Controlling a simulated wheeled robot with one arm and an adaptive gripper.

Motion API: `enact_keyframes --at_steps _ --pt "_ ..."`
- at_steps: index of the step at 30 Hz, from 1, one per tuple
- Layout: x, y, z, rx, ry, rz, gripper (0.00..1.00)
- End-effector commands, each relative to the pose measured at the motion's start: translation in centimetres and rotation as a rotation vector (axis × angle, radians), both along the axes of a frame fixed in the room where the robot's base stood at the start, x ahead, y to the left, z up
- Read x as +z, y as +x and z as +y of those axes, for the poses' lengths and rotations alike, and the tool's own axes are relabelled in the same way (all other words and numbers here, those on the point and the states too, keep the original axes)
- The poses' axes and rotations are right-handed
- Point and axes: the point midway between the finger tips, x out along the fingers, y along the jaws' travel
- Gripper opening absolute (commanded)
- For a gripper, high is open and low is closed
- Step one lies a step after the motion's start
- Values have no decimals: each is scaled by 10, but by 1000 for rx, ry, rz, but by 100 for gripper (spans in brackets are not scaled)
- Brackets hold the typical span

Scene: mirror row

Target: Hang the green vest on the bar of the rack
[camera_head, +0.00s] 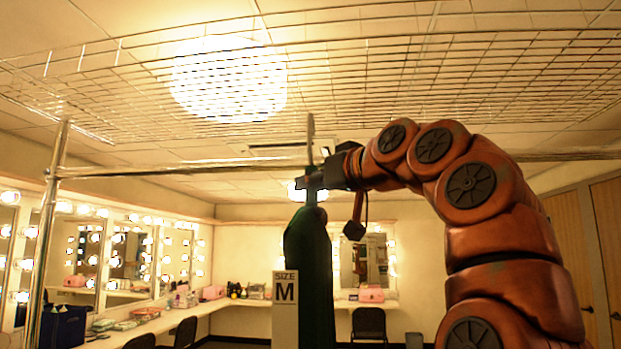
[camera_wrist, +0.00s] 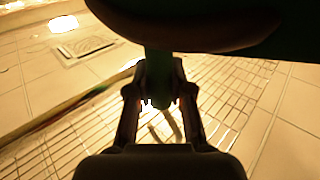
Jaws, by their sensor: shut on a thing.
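The green vest (camera_head: 312,262) is dark and hangs upright in mid-air at the centre of the head view, with a white "SIZE M" tag (camera_head: 285,302) on its lower left. My gripper (camera_head: 312,184) is shut on a green part at its top; the wrist view shows the fingers (camera_wrist: 160,88) closed around a green neck (camera_wrist: 158,62) below the dark vest (camera_wrist: 190,22). A thin upright pale piece (camera_head: 310,135) rises above my gripper, past the bar's height. The bar of the rack (camera_head: 180,168) runs across behind my gripper; I cannot tell whether anything touches it.
A wire shelf (camera_head: 400,85) spans above the bar. The rack's left post (camera_head: 48,235) stands at the left. Lit mirrors and a counter (camera_head: 240,302) with small items line the wall. A dark chair (camera_head: 369,323) stands at the back.

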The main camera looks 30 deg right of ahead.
Motion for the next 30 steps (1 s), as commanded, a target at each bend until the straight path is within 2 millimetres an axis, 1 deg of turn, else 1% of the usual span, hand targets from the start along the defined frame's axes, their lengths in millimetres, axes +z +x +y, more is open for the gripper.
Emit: enact_keyframes --at_steps 30 --pt "3 49 -43 0 -1 -3 0"
